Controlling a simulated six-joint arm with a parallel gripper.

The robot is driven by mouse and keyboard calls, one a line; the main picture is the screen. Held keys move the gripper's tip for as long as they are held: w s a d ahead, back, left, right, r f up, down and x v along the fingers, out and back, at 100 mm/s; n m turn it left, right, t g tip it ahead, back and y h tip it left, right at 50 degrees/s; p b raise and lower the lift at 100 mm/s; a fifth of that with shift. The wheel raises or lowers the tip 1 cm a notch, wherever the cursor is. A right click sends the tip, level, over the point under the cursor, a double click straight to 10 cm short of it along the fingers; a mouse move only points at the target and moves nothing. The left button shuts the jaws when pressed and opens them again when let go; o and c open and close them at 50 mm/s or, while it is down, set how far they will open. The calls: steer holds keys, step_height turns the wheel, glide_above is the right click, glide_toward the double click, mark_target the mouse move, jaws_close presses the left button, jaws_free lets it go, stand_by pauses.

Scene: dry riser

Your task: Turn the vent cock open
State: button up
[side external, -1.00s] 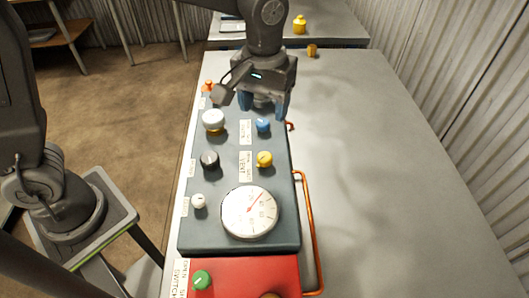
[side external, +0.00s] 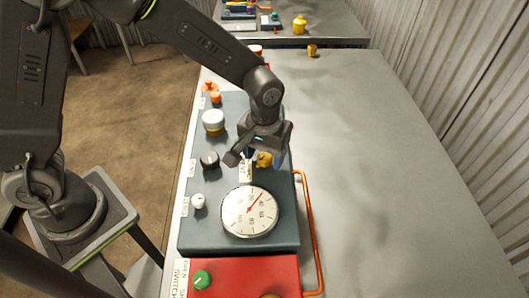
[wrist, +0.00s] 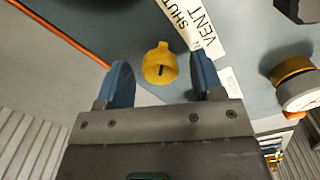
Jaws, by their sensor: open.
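The vent cock is a small yellow knob (side external: 264,160) on the dark panel, partly hidden by my gripper in the side external view. In the wrist view the yellow knob (wrist: 159,68) has a dark slot mark and sits beside a white label (wrist: 192,28) reading "VENT" and "SHUT". My gripper (wrist: 162,77) is open, with one blue finger on each side of the knob and gaps between. My gripper (side external: 266,157) points down at the knob in the side external view. I cannot tell how far the fingertips reach down around it.
A round white gauge (side external: 250,212) with a red needle is just in front. An orange pipe (side external: 312,235) runs along the right edge.

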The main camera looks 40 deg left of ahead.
steer(key=c, duration=0.9)
steer(key=shift+m, duration=0.3)
steer(key=m, duration=1.3)
steer(key=shift+m, duration=2.1)
